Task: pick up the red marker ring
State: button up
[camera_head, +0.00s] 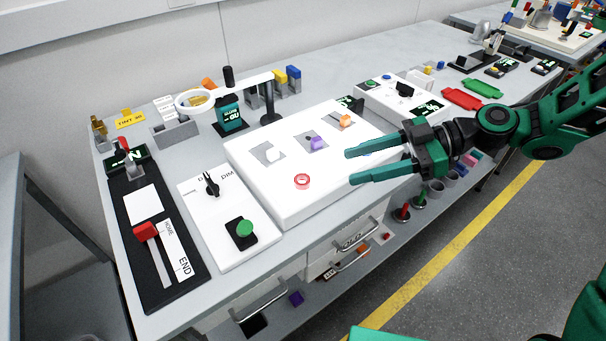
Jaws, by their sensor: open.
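The red marker ring (302,182) lies flat on the front part of the white light panel (262,198). It looks whole and nothing covers it. My gripper (348,167) is open and empty. Its two green fingers reach in from the right over the panel's right part and point left. The fingertips are to the right of the ring, apart from it. How high they are above the panel is hard to tell.
A ring-shaped magnifier (195,102) on a stand rises behind. A control box with a green button (244,229) stands left.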

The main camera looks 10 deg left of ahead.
aim_at(305, 178)
jog(key=x, duration=1.1)
jog(key=shift+w, duration=0.1)
jog(key=shift+d, duration=0.1)
jog(key=c, duration=1.1)
